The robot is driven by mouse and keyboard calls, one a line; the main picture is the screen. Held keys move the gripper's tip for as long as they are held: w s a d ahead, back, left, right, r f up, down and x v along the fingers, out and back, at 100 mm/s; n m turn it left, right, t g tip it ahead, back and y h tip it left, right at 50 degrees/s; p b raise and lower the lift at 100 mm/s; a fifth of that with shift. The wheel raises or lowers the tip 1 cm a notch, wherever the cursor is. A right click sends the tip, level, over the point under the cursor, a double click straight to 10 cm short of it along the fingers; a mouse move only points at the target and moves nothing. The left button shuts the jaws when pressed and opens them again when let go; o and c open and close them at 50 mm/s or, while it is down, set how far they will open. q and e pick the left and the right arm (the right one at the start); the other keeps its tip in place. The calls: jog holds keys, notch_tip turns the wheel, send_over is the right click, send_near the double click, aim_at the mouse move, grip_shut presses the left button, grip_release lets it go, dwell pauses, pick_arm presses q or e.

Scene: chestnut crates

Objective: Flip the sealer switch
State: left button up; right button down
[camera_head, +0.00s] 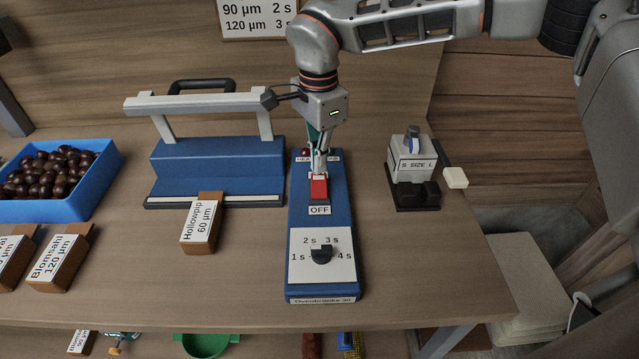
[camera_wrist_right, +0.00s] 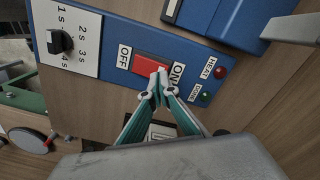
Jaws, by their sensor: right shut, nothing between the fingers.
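The sealer's blue control box (camera_head: 300,228) lies on the table, with a red rocker switch (camera_head: 319,189) between its labels. The OFF label (camera_head: 320,210) is on the near side. In the right wrist view the red switch (camera_wrist_right: 152,66) sits between OFF and ON labels. My right gripper (camera_head: 318,172) points down with its fingers together and empty, the tips at the ON end of the switch; the wrist view shows the tips (camera_wrist_right: 157,90) there too. I cannot tell whether they touch it. The left gripper is not in view.
The blue heat sealer (camera_head: 218,165) with a raised white arm stands left of the box. A timer dial (camera_head: 321,254) is on the box's near part.

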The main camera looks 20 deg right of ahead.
aim_at(319, 178)
jog(key=shift+f, duration=1.3)
dwell(0.6)
jog(key=shift+r, duration=0.15)
jog(key=shift+r+p, duration=1.15)
jog(key=shift+r, duration=0.5)
jog(key=shift+r+p, duration=1.6)
jog(key=shift+r, duration=0.2)
jog(key=shift+f, duration=0.1)
